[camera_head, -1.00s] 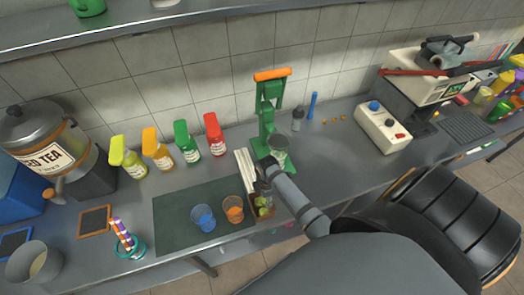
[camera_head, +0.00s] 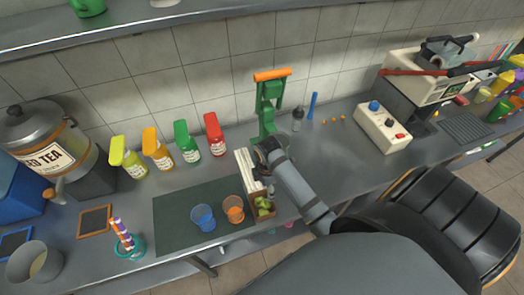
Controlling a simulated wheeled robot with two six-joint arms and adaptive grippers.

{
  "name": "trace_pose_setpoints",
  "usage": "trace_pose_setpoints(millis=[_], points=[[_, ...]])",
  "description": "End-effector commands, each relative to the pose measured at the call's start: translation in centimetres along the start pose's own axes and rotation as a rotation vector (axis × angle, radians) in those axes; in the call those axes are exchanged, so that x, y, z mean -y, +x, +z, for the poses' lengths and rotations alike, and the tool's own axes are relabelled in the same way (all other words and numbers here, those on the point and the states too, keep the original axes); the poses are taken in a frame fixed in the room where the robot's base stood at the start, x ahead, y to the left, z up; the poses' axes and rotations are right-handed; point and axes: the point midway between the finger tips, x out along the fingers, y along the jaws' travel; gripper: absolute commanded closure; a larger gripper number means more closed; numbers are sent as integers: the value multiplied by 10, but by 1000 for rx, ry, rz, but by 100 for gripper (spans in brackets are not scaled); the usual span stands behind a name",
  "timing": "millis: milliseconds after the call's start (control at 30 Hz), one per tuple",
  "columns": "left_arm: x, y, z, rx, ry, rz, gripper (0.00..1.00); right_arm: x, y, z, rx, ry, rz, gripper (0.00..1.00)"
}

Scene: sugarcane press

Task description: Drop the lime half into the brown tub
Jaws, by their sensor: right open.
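The small brown tub (camera_head: 252,206) stands on the counter by the right end of the dark green mat. My right gripper (camera_head: 266,166) is open, just behind the tub and in front of the green press (camera_head: 268,108). My wrist hides its fingertips in part and the press's lower part, and I see no lime between the fingers. My left gripper is out of view.
A blue cup (camera_head: 203,218) and an orange cup (camera_head: 233,209) stand on the mat (camera_head: 175,212) left of the tub. Several sauce bottles (camera_head: 187,143) line the back. A white control box (camera_head: 383,127) stands at right, with clear counter before it.

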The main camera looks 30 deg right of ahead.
Motion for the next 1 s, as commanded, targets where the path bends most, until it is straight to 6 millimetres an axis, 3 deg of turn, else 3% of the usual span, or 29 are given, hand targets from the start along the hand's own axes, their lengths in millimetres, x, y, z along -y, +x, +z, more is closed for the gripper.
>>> trace_pose_setpoints(millis=[100,233,1000], points=[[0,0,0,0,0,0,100,-1,-20,0,-1,-1,2,32],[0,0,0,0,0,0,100,0,-30,0,-1,0,0,32],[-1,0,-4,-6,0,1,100,0,-31,0,0,0,-1,32]])
